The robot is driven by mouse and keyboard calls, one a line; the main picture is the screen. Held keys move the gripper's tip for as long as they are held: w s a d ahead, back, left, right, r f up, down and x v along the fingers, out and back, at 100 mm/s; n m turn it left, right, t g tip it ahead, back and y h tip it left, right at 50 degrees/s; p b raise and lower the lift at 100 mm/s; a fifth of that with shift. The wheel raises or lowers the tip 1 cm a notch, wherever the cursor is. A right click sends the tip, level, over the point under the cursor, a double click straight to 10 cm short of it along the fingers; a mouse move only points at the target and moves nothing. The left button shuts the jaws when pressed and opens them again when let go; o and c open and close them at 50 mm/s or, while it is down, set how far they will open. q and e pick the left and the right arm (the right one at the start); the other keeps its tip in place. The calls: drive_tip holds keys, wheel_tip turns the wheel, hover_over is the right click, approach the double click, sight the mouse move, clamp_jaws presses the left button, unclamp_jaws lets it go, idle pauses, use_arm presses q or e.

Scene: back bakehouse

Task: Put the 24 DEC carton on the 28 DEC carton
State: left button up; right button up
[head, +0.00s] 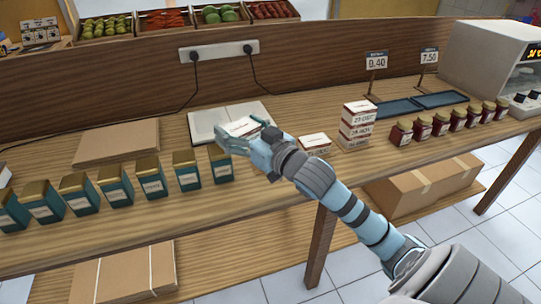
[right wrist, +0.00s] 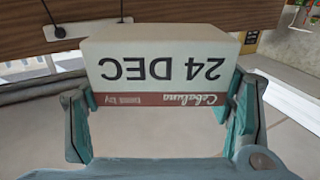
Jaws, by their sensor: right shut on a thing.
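The 24 DEC carton (right wrist: 165,68), white with a dark red band, fills the middle of the right wrist view, its print upside down there. My right gripper (head: 243,133) is shut on it, one finger on each side. In the head view the carton (head: 241,126) is partly hidden by the gripper, over the counter near the open book. A single white and red carton (head: 314,141) stands right of the gripper. A stack of similar cartons (head: 357,124) stands further right. I cannot read for sure which is the 28 DEC carton. My left gripper is not in view.
An open book (head: 205,127) lies behind the gripper. Teal tins (head: 151,179) line the counter's front left, and red jars (head: 422,127) stand at the right. Dark trays (head: 400,107) with price signs lie behind the stack. A flat brown board (head: 117,142) lies left.

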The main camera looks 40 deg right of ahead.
drive_tip(key=w+d+r+m+g+h+b, duration=0.1)
drive_tip(key=w+d+r+m+h+b, duration=0.3)
drive_tip(key=d+r+h, duration=0.6)
drive_tip(key=f+y+b, duration=0.1)
drive_tip(key=f, duration=0.4)
drive_tip(key=d+f+y+b, duration=0.1)
drive_tip(key=f, duration=0.4)
drive_tip(key=f+y+b, duration=0.1)
drive_tip(key=f, duration=0.5)
drive_tip(key=shift+d+m, duration=0.3)
drive_tip(key=shift+d, duration=0.1)
wheel_tip(320, 180, down, 4)
drive_tip(key=shift+f+b, duration=0.1)
drive_tip(key=shift+b, duration=0.9)
drive_tip(key=o, duration=1.2)
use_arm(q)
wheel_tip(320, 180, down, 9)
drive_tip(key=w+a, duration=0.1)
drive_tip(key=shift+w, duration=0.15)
use_arm(e)
drive_tip(key=shift+o, duration=0.2)
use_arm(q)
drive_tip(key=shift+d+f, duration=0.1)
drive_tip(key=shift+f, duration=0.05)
